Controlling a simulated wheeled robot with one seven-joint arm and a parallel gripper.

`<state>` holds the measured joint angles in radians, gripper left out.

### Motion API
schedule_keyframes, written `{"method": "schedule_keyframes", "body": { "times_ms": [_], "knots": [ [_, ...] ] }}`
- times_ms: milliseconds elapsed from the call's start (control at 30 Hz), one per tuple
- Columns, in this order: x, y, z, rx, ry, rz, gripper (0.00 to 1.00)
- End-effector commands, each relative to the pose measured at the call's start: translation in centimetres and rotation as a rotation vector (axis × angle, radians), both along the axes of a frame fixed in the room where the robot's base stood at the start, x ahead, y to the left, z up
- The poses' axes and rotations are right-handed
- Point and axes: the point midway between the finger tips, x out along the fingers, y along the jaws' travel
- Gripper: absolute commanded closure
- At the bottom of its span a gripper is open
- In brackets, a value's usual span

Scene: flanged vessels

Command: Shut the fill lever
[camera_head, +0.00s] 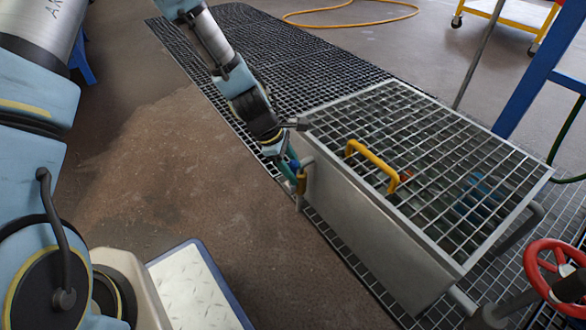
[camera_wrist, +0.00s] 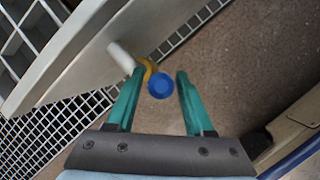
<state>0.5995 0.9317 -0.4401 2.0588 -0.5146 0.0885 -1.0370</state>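A small yellow part (camera_wrist: 149,68) with a round blue end (camera_wrist: 162,86) shows beside a pale pipe stub (camera_wrist: 122,57) on the side of a grey metal box; I take it to be the fill lever. In the head view its yellow part (camera_head: 301,184) stands at the box's left side, partly hidden by my gripper. My gripper (camera_wrist: 160,72) is open, its two teal fingers either side of the blue end. The blue end is close to the left finger, with a clear gap to the right finger. Contact cannot be told.
The grey box (camera_head: 365,225) has a grated lid (camera_head: 440,150) with a yellow handle (camera_head: 372,165). A red handwheel (camera_head: 552,272) is at the lower right. Blue framing (camera_head: 540,70) stands at the right. Floor grating (camera_head: 290,70) lies behind; bare brown floor is at the left.

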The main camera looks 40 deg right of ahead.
Motion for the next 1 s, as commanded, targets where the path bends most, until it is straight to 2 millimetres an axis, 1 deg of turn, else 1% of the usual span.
{"method": "schedule_keyframes", "body": {
  "times_ms": [33, 67, 433, 1000],
  "knots": [
    [0.01, 0.01, 0.01, 0.0, 0.0, 0.0, 0.54],
    [0.01, 0.01, 0.01, 0.0, 0.0, 0.0, 0.58],
    [0.0, 0.02, 0.01, 0.0, 0.0, 0.0, 0.99],
    [0.01, 0.03, 0.01, 0.0, 0.0, 0.0, 1.0]
  ]
}}
